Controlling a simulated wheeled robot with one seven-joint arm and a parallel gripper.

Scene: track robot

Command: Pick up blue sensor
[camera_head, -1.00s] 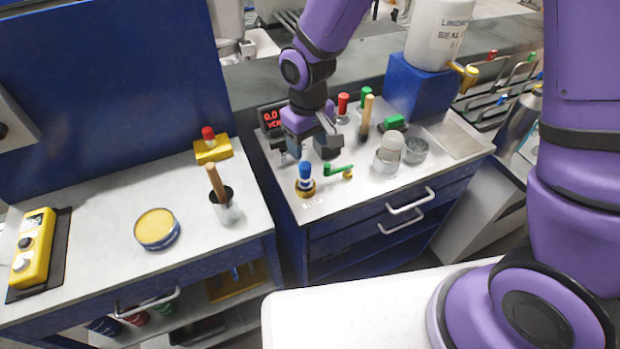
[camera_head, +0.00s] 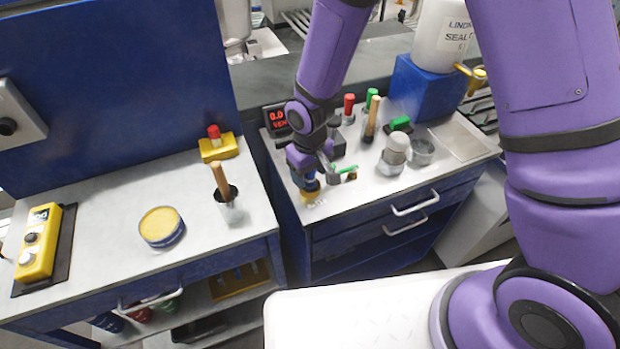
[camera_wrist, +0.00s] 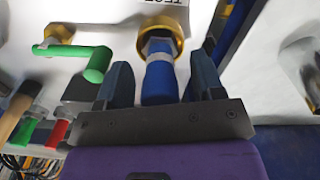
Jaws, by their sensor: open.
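The blue sensor (camera_wrist: 159,78) stands in a round brass-coloured holder (camera_wrist: 160,28) near the front left corner of the right bench. In the head view the sensor (camera_head: 306,179) shows just below my gripper (camera_head: 318,174), partly hidden by it. In the wrist view my gripper (camera_wrist: 160,85) is open, with one finger on each side of the sensor's blue body. A gap shows on each side, wider on the right. I cannot tell whether either finger touches it.
A green lever (camera_wrist: 90,58) is close beside the left finger. Red (camera_head: 348,108) and green-capped (camera_head: 371,98) items, a wooden handle (camera_head: 372,117), a glass jar (camera_head: 392,155) and a blue block (camera_head: 422,92) stand farther back. The left bench (camera_head: 110,215) is separate.

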